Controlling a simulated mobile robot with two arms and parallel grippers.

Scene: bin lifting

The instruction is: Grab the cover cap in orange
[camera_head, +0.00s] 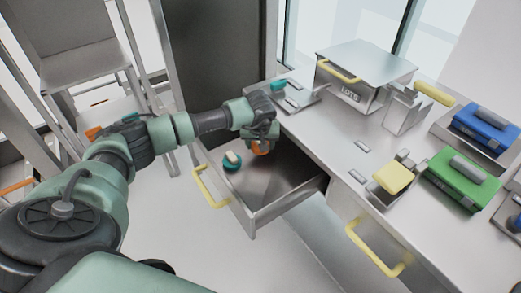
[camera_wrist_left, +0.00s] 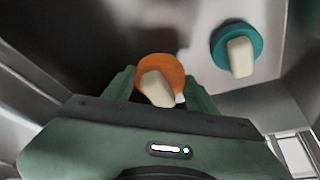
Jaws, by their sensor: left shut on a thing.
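The orange cover cap (camera_wrist_left: 160,72) has a cream-coloured knob and sits between the two fingers of my left gripper (camera_wrist_left: 158,85) in the left wrist view. The gripper is shut on it. In the head view the orange cap (camera_head: 261,148) shows just below my left gripper (camera_head: 262,138), inside or just above the open drawer (camera_head: 262,215); I cannot tell if it touches the drawer floor. A teal cap (camera_head: 232,161) with a cream knob lies in the drawer to the left, and shows right of the gripper in the left wrist view (camera_wrist_left: 237,48). My right gripper is not in view.
The drawer has a yellow handle (camera_head: 209,188). The counter above holds a metal box marked LOTS (camera_head: 345,92), a green case (camera_head: 461,180), a blue case (camera_head: 485,128) and a yellow block (camera_head: 394,177). A second yellow handle (camera_head: 378,250) sits at the lower right.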

